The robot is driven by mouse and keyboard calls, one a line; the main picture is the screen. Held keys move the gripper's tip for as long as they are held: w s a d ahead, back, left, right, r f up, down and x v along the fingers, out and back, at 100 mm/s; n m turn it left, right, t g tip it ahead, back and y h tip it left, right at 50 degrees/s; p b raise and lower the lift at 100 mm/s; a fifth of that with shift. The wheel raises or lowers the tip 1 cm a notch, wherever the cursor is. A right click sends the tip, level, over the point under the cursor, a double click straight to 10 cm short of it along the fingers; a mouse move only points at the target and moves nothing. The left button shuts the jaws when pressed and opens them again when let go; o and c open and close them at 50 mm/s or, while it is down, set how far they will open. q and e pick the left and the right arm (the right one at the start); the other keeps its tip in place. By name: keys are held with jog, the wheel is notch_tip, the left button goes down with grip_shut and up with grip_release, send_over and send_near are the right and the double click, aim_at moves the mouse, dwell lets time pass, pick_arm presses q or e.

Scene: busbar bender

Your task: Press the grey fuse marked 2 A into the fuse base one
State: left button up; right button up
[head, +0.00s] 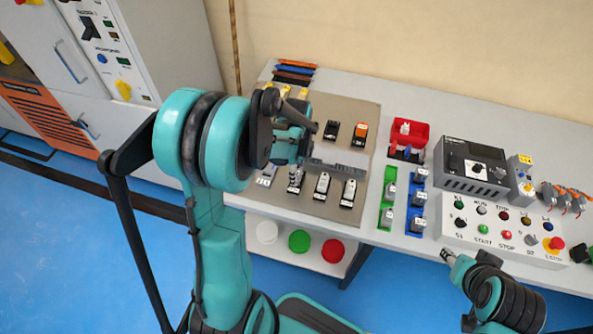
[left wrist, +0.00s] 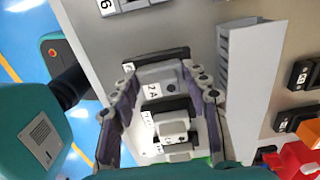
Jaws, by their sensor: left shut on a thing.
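My left gripper (left wrist: 160,70) is shut on the grey fuse marked 2 A (left wrist: 157,84), with a finger on each side of it. The fuse is over a black fuse base (left wrist: 165,54) on the board; I cannot tell whether it touches or sits in it. In the head view my left gripper (head: 296,158) is over the front row of bases, and my wrist hides much of the fuse. Two neighbouring bases (head: 322,185) (head: 348,192) stand to its right. My right gripper (head: 447,257) is by the button panel's front left corner, too small to read.
A grey slotted duct (left wrist: 240,90) runs close beside the left gripper. A button panel (head: 490,238) is at the right.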

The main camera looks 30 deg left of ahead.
pick_arm(q)
jog(key=shift+f, duration=0.15)
jog(key=o, duration=1.2)
jog(key=shift+o, duration=0.2)
notch_tip(320, 180, up, 12)
jog(key=s+d+r+n+t, duration=0.2)
jog(key=s+d+n+t, duration=0.5)
jog(key=n, duration=0.8)
jog(key=s+d, duration=0.3)
jog(key=s, duration=0.1)
jog(key=shift+d, duration=0.4)
